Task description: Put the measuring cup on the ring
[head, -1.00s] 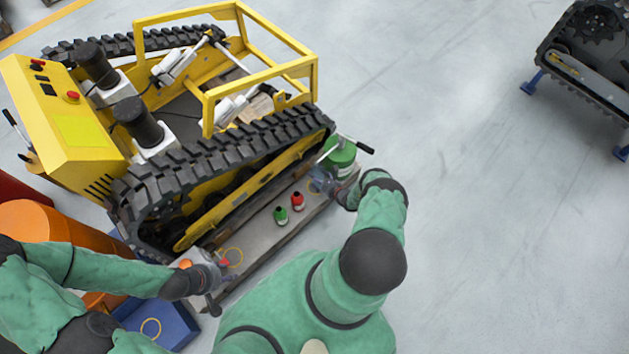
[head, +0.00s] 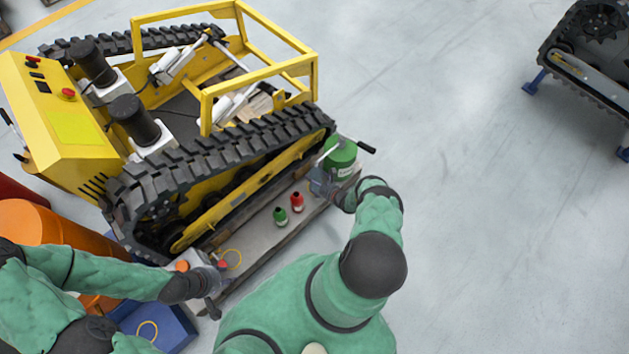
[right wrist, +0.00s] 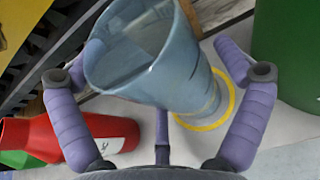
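The measuring cup (right wrist: 165,55) is a blue-grey, see-through vessel, large in the right wrist view; it shows small in the head view (head: 320,182). Its base shows inside the outline of a yellow ring (right wrist: 232,98) on the grey plank. My right gripper (right wrist: 160,55) has its purple fingers spread on both sides of the cup. A clear gap shows at the right finger; contact at the left finger is unclear. My left gripper (head: 213,285) is low at the plank's near end, its fingers too small to judge.
A green canister (head: 341,158) stands just beyond the cup. Another ring (head: 232,259) lies near my left gripper. A blue box (head: 170,325) is below.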

